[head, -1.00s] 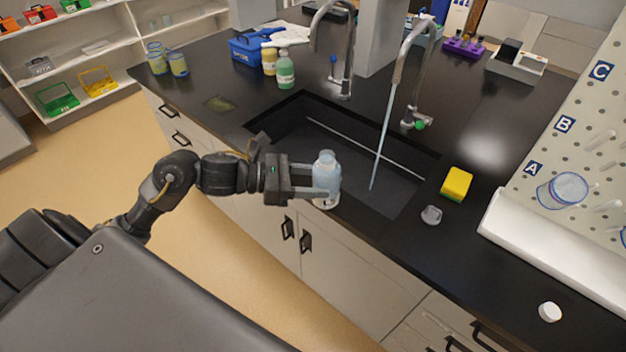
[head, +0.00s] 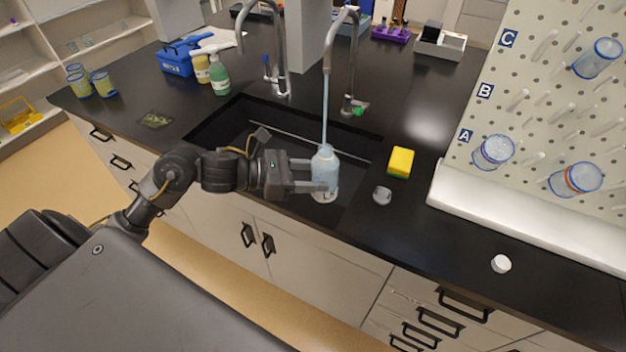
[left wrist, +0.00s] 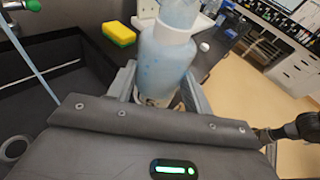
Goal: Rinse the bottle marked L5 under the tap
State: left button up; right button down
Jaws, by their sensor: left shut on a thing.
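My left gripper (head: 322,178) is shut on a clear, bluish bottle (head: 325,167), held upright at the sink's front right. The bottle's white label shows a partly hidden mark starting with L; in the left wrist view the bottle (left wrist: 166,62) stands between the fingers. The right tap (head: 352,50), with a green handle, runs a thin water stream (head: 325,110). In the head view the stream meets the bottle's top, but in the left wrist view the stream (left wrist: 35,62) falls clear of it into the sink (head: 225,125). My right gripper is not in view.
A second tap (head: 279,50) with a blue handle stands left, with no water seen. A yellow sponge (head: 401,161), a grey cap-like piece (head: 382,195) and a white cap (head: 501,264) lie right of the sink. A pegboard (head: 540,110) holding beakers stands at right.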

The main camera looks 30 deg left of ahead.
pick_arm(q)
jog(key=w+a+f+n+t+y+b, duration=0.2)
jog(key=w+a+n+y+b, duration=0.3)
jog(key=a, duration=0.6)
jog(key=w+a+f+n+t+y+b, duration=0.3)
jog(key=w+a+f+n+y+b, duration=0.1)
jog(key=a, duration=0.7)
jog(key=w+n+y+b, duration=0.1)
jog(key=w+y+b, duration=0.1)
jog(key=w+y, duration=0.1)
jog(key=shift+w+a+f+n+t+b, duration=0.2)
jog(key=shift+w+a+n+t+b, duration=0.1)
jog(key=shift+w, duration=0.45)
